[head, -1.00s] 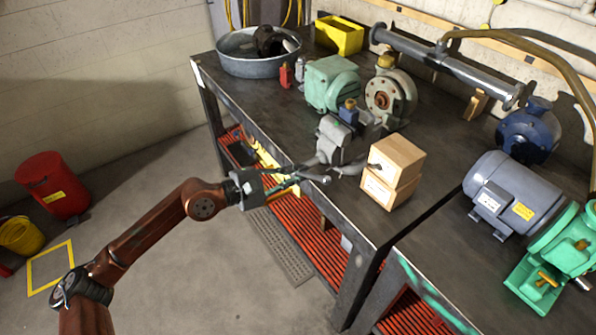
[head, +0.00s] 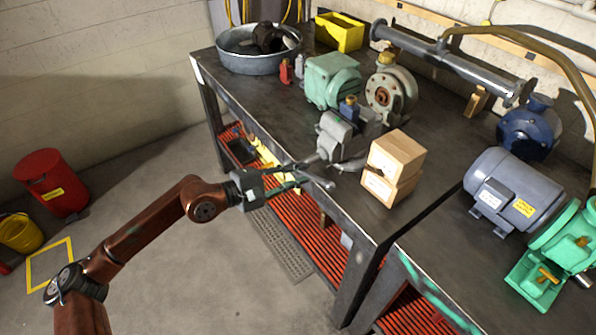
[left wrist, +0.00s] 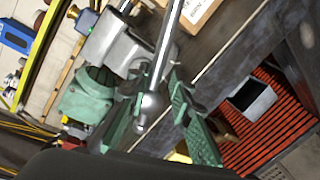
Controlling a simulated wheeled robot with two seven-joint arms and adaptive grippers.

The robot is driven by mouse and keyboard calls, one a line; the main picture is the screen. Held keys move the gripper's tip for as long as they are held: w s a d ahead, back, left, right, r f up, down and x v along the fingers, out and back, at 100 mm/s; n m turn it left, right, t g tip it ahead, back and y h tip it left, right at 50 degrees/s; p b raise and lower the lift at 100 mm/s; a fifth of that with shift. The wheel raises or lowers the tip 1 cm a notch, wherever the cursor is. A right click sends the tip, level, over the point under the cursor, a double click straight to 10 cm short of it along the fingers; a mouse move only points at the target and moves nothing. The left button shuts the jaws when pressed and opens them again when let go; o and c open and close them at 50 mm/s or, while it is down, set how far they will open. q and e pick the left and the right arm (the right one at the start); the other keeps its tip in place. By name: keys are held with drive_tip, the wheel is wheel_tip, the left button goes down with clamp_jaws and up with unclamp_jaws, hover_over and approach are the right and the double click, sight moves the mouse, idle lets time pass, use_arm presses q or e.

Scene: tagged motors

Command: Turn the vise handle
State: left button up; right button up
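The grey vise (head: 340,138) stands at the front edge of the dark workbench, jaws toward the back. Its handle (head: 318,181) is a metal bar at the vise's front, slanting past the bench edge. In the left wrist view the bar (left wrist: 164,55) ends in a round knob (left wrist: 152,108). My left gripper (head: 293,177) reaches in from the left at handle height. Its green fingers (left wrist: 155,118) stand apart, with the knob end of the bar between them in the picture. I cannot tell whether either finger touches it. My right gripper is not in view.
A green motor (head: 332,80) and a flanged pump (head: 391,92) are behind. A red grated shelf (head: 298,215) lies below the bench.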

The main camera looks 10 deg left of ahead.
use_arm(q)
drive_tip(key=o, duration=0.3)
drive_tip(key=shift+w, duration=0.1)
drive_tip(key=v, duration=1.2)
idle(0.3)
